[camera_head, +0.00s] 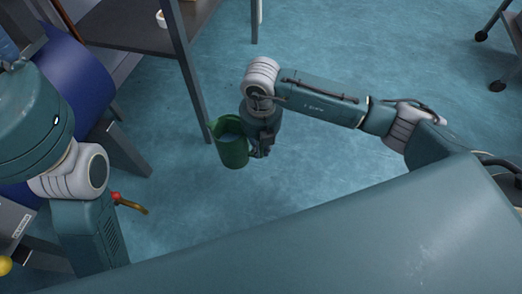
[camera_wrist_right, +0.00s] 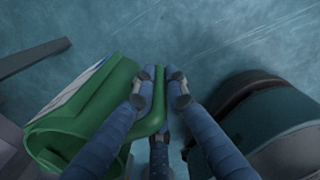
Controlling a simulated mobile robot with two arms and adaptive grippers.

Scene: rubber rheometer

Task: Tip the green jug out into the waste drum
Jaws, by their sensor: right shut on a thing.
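The green jug (camera_head: 233,153) hangs above the floor near the middle of the head view, open top up and roughly upright. Something pale shows inside its mouth. My right gripper (camera_head: 262,150) is beside it on the right. In the right wrist view my right gripper (camera_wrist_right: 162,85) is shut on the handle of the jug (camera_wrist_right: 100,107), with a finger on each side. A pale label shows on the jug's side. No drum is clearly marked as the waste drum. My left arm shows at the left, but its gripper is out of view.
A blue drum (camera_head: 78,82) lies on a dark stand at the left, partly hidden by my left arm. A brass tap with a red part (camera_head: 130,205) is below. A dark table (camera_head: 140,35) stands behind the jug, its leg close by. Open floor (camera_head: 350,65) lies to the right.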

